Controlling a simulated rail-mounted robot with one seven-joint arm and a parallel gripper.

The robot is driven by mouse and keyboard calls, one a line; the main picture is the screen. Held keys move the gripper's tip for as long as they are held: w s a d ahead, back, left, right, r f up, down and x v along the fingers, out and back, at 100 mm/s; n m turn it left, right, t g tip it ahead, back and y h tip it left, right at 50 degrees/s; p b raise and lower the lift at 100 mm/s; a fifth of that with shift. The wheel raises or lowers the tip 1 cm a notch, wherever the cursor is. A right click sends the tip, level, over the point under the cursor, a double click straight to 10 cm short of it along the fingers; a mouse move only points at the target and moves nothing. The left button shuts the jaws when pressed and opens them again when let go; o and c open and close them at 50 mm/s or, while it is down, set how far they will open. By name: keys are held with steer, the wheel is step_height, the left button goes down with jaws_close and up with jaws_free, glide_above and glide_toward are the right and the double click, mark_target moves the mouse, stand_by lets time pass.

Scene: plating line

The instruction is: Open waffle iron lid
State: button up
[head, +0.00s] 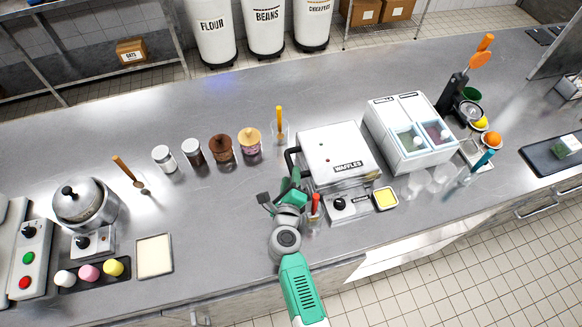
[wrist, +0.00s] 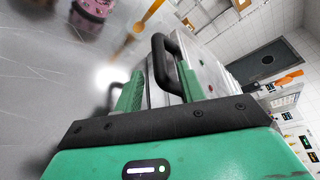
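The white waffle iron (head: 335,150) stands on the steel counter with its lid shut, its front marked WAFFLES. Its black handle (head: 291,160) sticks out on the left side. In the wrist view the handle (wrist: 168,66) rises just beyond my fingers, beside the iron's pale side (wrist: 203,66). My gripper (head: 281,195) is at the front left of the iron, just below the handle. In the wrist view its green fingers (wrist: 160,88) stand apart, with the handle roughly ahead of the gap. Whether a finger touches the handle is unclear.
A red-capped bottle (head: 315,207) stands close to the right of my gripper, by the iron's control box (head: 350,206). A yellow dish (head: 385,199) is right of that. A glass with an orange utensil (head: 280,131) stands behind.

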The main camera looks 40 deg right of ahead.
mark_target(291, 164)
steer(key=b+x, duration=0.2)
steer(key=x, duration=0.2)
steer(key=shift+w+d+f, duration=0.15)
steer(key=shift+w+d, duration=0.1)
steer(key=shift+d, duration=0.05)
steer(key=shift+w+d, duration=0.3)
jaws_close()
